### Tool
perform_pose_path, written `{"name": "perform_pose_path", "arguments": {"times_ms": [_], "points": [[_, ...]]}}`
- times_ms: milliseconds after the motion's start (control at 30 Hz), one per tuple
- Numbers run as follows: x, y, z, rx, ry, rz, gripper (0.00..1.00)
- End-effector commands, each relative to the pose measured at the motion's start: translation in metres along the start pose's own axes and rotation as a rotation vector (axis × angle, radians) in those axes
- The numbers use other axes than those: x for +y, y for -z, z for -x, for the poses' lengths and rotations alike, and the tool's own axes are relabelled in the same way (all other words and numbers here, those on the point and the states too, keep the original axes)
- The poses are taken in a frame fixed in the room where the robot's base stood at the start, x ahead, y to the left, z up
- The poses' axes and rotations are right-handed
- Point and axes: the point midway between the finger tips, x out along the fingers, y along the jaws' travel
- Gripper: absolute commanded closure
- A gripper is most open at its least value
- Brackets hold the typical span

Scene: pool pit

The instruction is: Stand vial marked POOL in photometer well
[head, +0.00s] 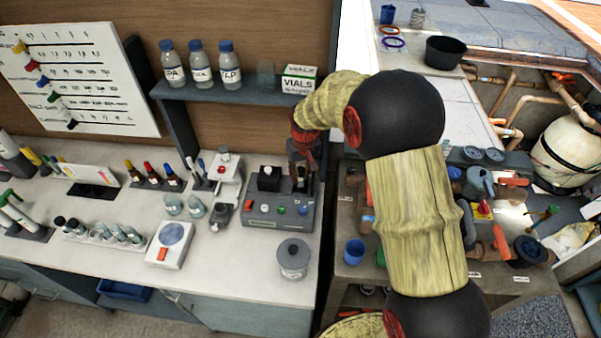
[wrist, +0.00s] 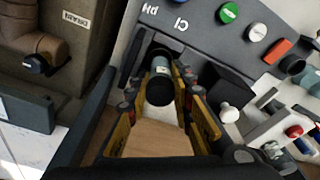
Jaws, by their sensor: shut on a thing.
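The photometer (head: 280,212) is a grey box with coloured buttons and a black block on top, on the bench. Its panel also shows in the wrist view (wrist: 205,28). My gripper (head: 302,184) is over its right rear part. In the wrist view my gripper (wrist: 162,78) is shut on a dark-capped vial (wrist: 160,90), with the yellow-edged fingers on both sides. The vial's pale label shows past the cap, but I cannot read it. Its far end meets a dark round area; I cannot tell whether it is inside the well. Other vials (head: 118,233) stand in a rack at left.
A grey lidded pot (head: 293,258) stands in front of the photometer. A white stand (head: 225,182) and glass beakers (head: 183,206) are to its left. A shelf (head: 225,92) with bottles is above. Piping and valves fill the right bench. Free bench lies at front centre.

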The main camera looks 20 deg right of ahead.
Motion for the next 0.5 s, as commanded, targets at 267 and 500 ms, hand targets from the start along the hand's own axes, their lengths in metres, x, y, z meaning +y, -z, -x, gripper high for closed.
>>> {"name": "perform_pose_path", "arguments": {"times_ms": [267, 500], "points": [[0.0000, 0.0001, -0.0007, 0.001, 0.000, 0.000, 0.99], [0.0000, -0.0010, -0.0071, 0.000, 0.000, 0.000, 0.99]]}}
